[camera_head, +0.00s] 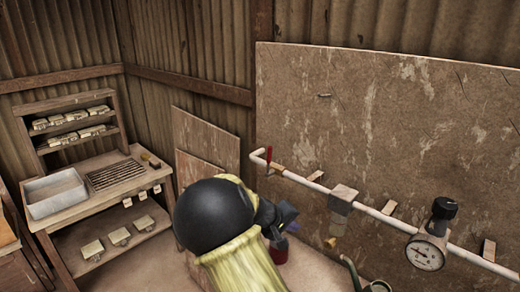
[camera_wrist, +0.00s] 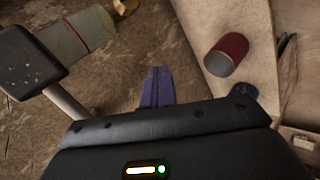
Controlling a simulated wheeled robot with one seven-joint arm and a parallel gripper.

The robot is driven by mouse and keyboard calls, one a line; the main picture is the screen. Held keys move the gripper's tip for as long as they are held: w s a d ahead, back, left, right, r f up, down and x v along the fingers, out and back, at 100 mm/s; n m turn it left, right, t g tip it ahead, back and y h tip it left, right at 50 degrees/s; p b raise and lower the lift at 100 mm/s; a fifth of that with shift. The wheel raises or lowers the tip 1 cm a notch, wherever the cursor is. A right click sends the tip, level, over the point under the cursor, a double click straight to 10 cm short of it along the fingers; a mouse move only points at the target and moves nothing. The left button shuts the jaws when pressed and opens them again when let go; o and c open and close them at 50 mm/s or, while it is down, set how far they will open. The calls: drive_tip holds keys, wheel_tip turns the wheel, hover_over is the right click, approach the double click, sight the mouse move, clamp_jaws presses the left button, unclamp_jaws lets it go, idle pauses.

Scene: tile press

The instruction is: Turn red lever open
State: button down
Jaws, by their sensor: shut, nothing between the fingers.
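The red lever (camera_head: 268,156) stands upright near the left end of the white pipe (camera_head: 315,186) on the wall board, in the head view. I do not see the lever in the wrist view. My gripper (camera_head: 287,213) is below and slightly right of the lever, apart from it, partly hidden behind my arm. In the wrist view its purple fingers (camera_wrist: 157,87) are together and empty. The pipe also shows in the wrist view (camera_wrist: 66,103), left of the fingers.
A grey block fitting (camera_head: 343,194) with a brass end below hangs on the pipe. A gauge (camera_head: 425,252) with a black knob is further right. A red can (camera_head: 279,249) stands below my gripper. A wooden bench (camera_head: 100,207) with a tray is at left.

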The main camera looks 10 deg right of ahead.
drive_tip(key=w+a+r+n+t+h+p, duration=0.1)
drive_tip(key=w+a+r+n+t+h, duration=0.1)
drive_tip(key=w+a+r+t, duration=0.2)
drive_tip(key=w+a+r+n+t+h+p, duration=0.1)
drive_tip(key=w+a+r+n+t+h, duration=0.1)
drive_tip(key=w+a+r, duration=0.5)
drive_tip(key=a+r+n+t, duration=0.1)
drive_tip(key=a+r+t, duration=0.1)
drive_tip(key=a+r, duration=0.3)
drive_tip(key=shift+w+r+t, duration=0.35)
drive_tip(key=shift+r+t, duration=0.05)
drive_tip(key=shift+r, duration=0.35)
drive_tip(key=p+x, duration=0.5)
drive_tip(key=x, duration=0.5)
drive_tip(key=s+d+p, duration=0.1)
drive_tip(key=s, duration=0.1)
drive_tip(key=s+d+p, duration=0.1)
drive_tip(key=shift+s, duration=0.4)
